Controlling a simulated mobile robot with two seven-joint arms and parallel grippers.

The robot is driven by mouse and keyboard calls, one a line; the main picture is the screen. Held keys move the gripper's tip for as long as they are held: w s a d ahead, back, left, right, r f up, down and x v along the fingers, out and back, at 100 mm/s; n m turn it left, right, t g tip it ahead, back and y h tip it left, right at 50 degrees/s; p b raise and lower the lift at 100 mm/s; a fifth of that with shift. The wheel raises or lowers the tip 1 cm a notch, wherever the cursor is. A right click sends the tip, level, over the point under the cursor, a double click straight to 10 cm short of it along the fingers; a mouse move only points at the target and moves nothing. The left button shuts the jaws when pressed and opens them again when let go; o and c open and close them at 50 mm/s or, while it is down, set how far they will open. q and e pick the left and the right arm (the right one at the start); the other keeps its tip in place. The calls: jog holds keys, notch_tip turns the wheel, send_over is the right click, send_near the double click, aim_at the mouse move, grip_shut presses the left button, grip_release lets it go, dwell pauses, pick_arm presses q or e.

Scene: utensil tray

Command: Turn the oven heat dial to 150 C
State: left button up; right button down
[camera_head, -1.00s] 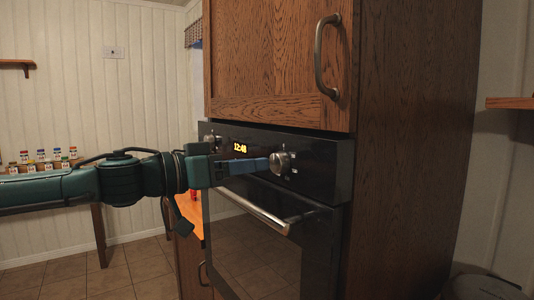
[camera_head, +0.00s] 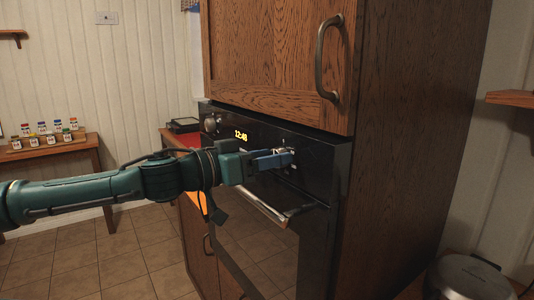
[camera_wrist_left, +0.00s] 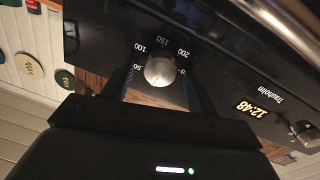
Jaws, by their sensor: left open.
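The oven (camera_head: 262,226) is black and built into a wooden cabinet. Its heat dial (camera_wrist_left: 159,71) is a round silver knob with printed numbers around it, 50, 100, 150 and 200 among them, in the left wrist view. My left gripper (camera_head: 287,157) is at the dial on the right part of the oven panel and hides most of it in the head view. In the left wrist view the open fingers (camera_wrist_left: 160,84) stand on either side of the knob; I cannot tell whether they touch it. The dial's pointer is not clear. My right gripper is not in view.
A second silver knob (camera_head: 211,124) sits left of the clock (camera_head: 241,134), which reads 12:48. The oven handle (camera_head: 262,206) runs below my gripper. A spice-jar table (camera_head: 93,155) stands at the left, and a lidded bin (camera_head: 470,276) at the lower right.

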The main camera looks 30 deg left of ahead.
pick_arm(q)
jog(key=c, duration=1)
